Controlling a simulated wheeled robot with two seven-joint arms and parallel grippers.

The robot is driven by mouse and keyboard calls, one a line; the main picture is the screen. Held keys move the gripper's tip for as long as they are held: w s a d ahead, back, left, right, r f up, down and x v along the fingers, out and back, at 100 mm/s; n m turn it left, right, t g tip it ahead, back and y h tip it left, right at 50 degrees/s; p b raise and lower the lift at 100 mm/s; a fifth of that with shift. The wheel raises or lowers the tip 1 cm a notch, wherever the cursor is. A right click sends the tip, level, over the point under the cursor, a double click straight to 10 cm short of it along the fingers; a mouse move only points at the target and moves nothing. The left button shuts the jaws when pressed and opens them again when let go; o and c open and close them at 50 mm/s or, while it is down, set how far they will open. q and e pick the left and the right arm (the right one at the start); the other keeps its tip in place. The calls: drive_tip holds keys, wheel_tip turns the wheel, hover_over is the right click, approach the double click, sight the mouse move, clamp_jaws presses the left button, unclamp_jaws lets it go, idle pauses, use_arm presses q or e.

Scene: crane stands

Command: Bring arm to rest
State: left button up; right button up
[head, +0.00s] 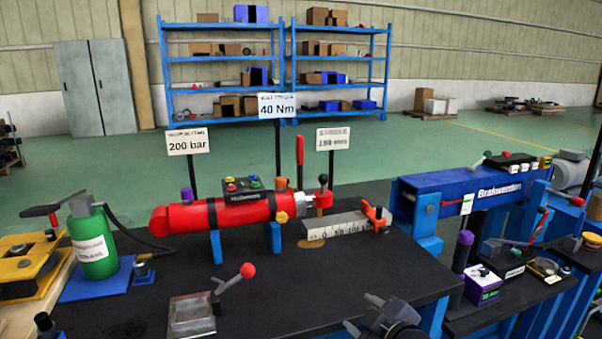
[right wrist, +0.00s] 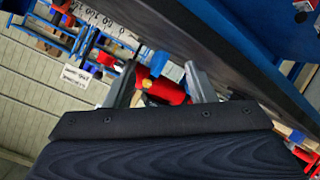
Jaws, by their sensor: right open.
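My right gripper (head: 385,314) shows at the bottom edge of the head view, in front of the dark table (head: 375,268). Its two fingers are apart and I see nothing between them. In the right wrist view the fingers (right wrist: 158,85) also stand apart, with the red cylinder (right wrist: 165,92) well beyond them. The red cylinder (head: 225,213) lies on blue supports on the table. My left gripper is not in view.
A green bottle (head: 92,243) stands at the left. A lever with a red knob (head: 247,271) is near the front. A scale bar (head: 340,224) lies right of the cylinder. A blue beam (head: 480,190) and a purple box (head: 482,285) are at the right.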

drive_tip(key=s+d+f+m+g, duration=0.1)
drive_tip(key=s+d+m+g, duration=0.2)
drive_tip(key=s, duration=0.5)
drive_tip(key=s+d+f+m+g+p, duration=0.1)
drive_tip(key=s+d+m, duration=0.2)
drive_tip(key=s+m, duration=0.45)
drive_tip(key=s+d+f+m+g, duration=0.1)
drive_tip(key=s+d+m+g, duration=0.2)
drive_tip(key=s, duration=0.7)
wheel_tip(320, 180, up, 15)
drive_tip(key=p, duration=1.5)
drive_tip(key=shift+w+a+r+h+p, duration=0.2)
drive_tip(key=shift+w+a+h+p, duration=0.05)
drive_tip(key=shift+h+p, duration=0.15)
